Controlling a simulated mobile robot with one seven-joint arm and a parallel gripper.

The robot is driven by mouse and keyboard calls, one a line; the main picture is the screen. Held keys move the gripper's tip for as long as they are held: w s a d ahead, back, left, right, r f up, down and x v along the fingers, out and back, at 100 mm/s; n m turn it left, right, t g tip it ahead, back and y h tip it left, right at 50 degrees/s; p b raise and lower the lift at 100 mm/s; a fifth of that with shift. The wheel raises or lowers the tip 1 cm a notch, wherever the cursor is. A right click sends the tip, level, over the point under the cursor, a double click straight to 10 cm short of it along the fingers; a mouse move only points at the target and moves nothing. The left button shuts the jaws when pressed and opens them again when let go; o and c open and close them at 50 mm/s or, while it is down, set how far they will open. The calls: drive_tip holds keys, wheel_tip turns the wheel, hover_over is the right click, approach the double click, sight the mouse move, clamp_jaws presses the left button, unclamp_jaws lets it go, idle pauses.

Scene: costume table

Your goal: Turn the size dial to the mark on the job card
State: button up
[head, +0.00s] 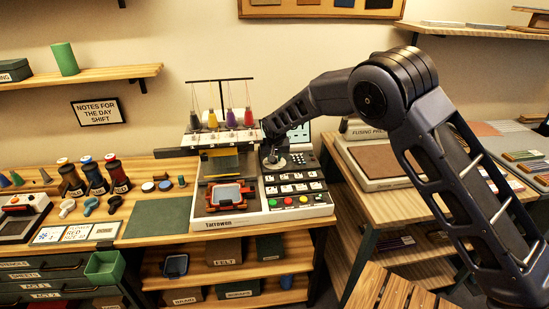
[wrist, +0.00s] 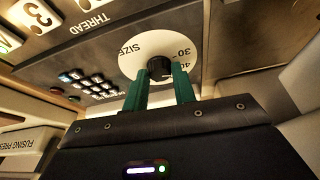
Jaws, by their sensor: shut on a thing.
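The size dial is a black knob (wrist: 160,66) on a white disc (wrist: 135,58) marked SIZE, 30 and 40 in the wrist view. My gripper (wrist: 161,80) is shut on the knob, with a green finger on each side. In the head view the white dial disc (head: 274,164) shows beneath my gripper (head: 272,153), on the machine's upper right panel. The job card (head: 78,232) appears to lie among white cards at the table's left front; its print is too small to read surely. The knob's pointer is not clear.
The embroidery machine (head: 225,223) carries thread cones on a rack (head: 221,81) left of my gripper. Keys and coloured buttons (head: 290,201) lie just in front of the dial. A fusing press (head: 380,165) stands to the right.

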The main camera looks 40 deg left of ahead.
idle(0.4)
drive_tip(key=o, duration=1)
drive_tip(key=shift+r, duration=0.3)
drive_tip(key=s+d, duration=0.2)
drive_tip(key=s, duration=0.1)
drive_tip(key=s+d, duration=0.6)
drive_tip(key=shift+s+r, duration=0.2)
drive_tip(key=shift+s, duration=0.05)
